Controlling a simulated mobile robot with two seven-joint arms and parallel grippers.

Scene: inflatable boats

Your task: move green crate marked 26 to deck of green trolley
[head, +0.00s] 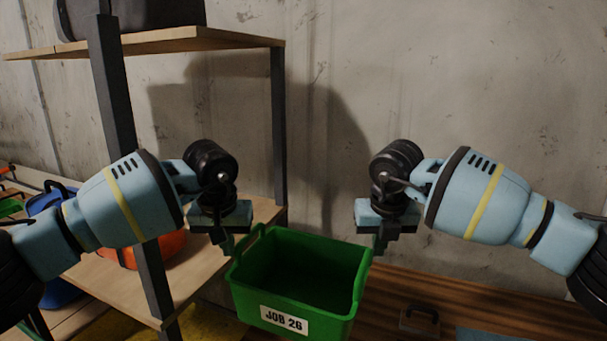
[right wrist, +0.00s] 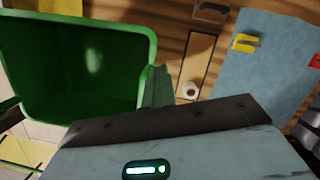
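The green crate (head: 295,268), with a white label reading "JOB 26" (head: 284,319), hangs between my two grippers, upright but turned a little. It looks empty. My left gripper (head: 226,240) is at its left end, shut on the rim by the handle. My right gripper (head: 380,242) is at its right end, shut on the rim there; its fingertips are partly hidden. In the right wrist view the crate (right wrist: 75,65) fills the upper left, with a green end piece against my gripper. No green trolley can be made out.
A wooden shelf rack with a dark upright (head: 125,130) stands at the left, holding orange and blue items. A brown wooden surface (head: 480,310) with a handle (head: 419,319) and a blue mat (right wrist: 262,60) lies to the right. A concrete wall (head: 440,80) is behind.

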